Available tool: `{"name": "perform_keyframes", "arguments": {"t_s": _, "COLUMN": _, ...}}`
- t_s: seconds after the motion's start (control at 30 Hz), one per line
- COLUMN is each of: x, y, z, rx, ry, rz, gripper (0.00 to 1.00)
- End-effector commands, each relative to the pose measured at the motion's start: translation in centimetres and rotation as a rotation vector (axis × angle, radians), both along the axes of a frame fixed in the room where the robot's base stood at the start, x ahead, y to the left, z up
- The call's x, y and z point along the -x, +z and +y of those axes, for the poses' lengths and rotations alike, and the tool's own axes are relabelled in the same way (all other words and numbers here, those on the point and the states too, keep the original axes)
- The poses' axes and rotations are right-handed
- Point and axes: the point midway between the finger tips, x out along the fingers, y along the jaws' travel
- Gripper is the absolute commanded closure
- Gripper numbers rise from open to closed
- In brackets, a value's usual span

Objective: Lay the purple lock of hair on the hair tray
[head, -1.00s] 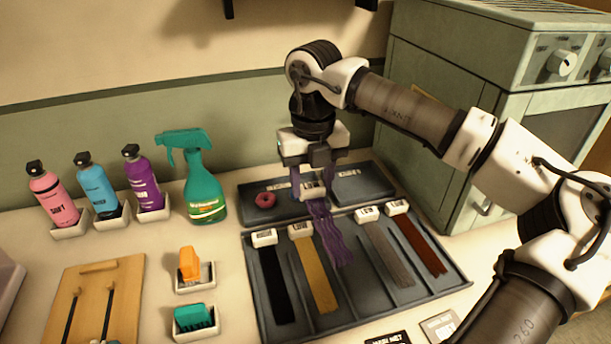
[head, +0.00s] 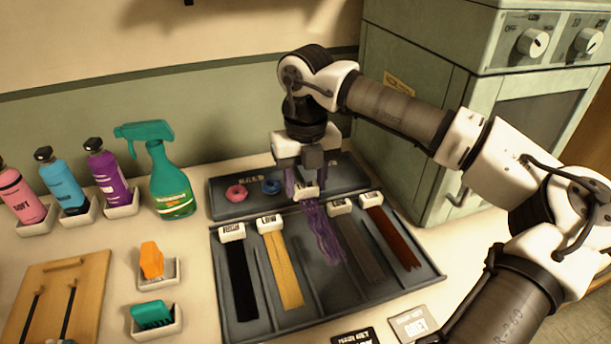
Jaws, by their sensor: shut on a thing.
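The purple lock of hair (head: 325,236) has a white tag at its top and hangs from my gripper (head: 305,186), which is shut on that tagged end. The strands slope down and right over the middle compartment of the dark hair tray (head: 319,287). I cannot tell whether the strands touch the tray floor. In the other compartments lie a black lock (head: 240,280), a blonde lock (head: 283,270), a grey-brown lock (head: 362,250) and a red-brown lock (head: 393,238), each with a white tag at its far end.
A shallow dark tray behind holds a pink ring (head: 236,193) and a blue ring (head: 271,187). A teal spray bottle (head: 170,180) and several coloured bottles stand left. An orange clip (head: 151,260) and a teal brush (head: 152,314) sit in white holders. A green cabinet (head: 420,110) stands right.

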Motion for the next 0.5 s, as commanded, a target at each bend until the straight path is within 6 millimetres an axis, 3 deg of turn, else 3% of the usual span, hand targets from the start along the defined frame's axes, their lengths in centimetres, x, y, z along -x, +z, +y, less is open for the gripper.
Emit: {"name": "perform_keyframes", "arguments": {"t_s": 0.5, "x": 0.0, "y": -5.6, "z": 0.0, "rx": 0.000, "ry": 0.000, "rz": 0.000, "gripper": 0.79}}
